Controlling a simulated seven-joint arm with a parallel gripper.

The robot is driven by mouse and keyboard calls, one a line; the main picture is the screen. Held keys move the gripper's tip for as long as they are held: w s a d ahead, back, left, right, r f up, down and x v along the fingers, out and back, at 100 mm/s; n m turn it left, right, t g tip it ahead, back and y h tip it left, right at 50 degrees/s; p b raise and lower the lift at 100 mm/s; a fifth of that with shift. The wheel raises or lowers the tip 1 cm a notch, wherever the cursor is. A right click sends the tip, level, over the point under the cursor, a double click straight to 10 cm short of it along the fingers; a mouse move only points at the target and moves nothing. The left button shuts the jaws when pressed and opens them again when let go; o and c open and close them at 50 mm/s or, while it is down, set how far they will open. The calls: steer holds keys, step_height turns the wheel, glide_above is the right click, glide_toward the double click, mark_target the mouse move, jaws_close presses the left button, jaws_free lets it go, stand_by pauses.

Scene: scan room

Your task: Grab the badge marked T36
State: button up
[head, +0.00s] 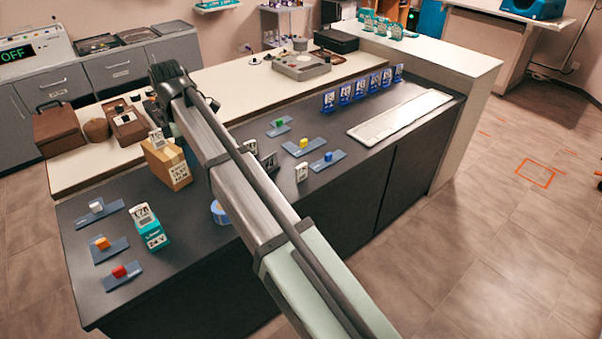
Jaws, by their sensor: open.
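Several small cards could be badges, but their print is too small for me to make out T36. A white one (157,138) stands on the cardboard box (172,168), and another (145,213) on the teal box (152,236). A third (301,172) stands on the dark counter right of my arm. A dark one (269,162) and a pale one (250,147) are close beside the arm. Several blue-and-white cards (360,88) stand in a row at the counter's back right. My arm crosses the middle of the view. I cannot make out my gripper's fingers at its far end.
Grey-blue plates with coloured blocks lie at the left (103,243) and the middle (303,147) of the dark counter (190,258). A white keyboard-like panel (398,118) lies at right. A blue round thing (216,212) is partly hidden by my arm.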

steer(key=w+d+f+m, duration=0.3)
steer(key=w+d, duration=0.8)
steer(key=d, duration=0.5)
glide_above(301, 165)
step_height(301, 165, down, 2)
steer(key=f+n, duration=0.3)
steer(key=f, duration=0.1)
steer(key=f+n, duration=0.3)
steer(key=f, duration=0.2)
steer(key=shift+w+a+f, duration=0.1)
steer(key=shift+w+a, duration=0.05)
steer(key=shift+a, duration=0.05)
steer(key=shift+s+d+f, duration=0.1)
steer(key=shift+d+f, duration=0.05)
steer(key=shift+f, duration=1.2)
steer(key=shift+s+d+f, duration=0.1)
steer(key=shift+f, duration=1.2)
jaws_close()
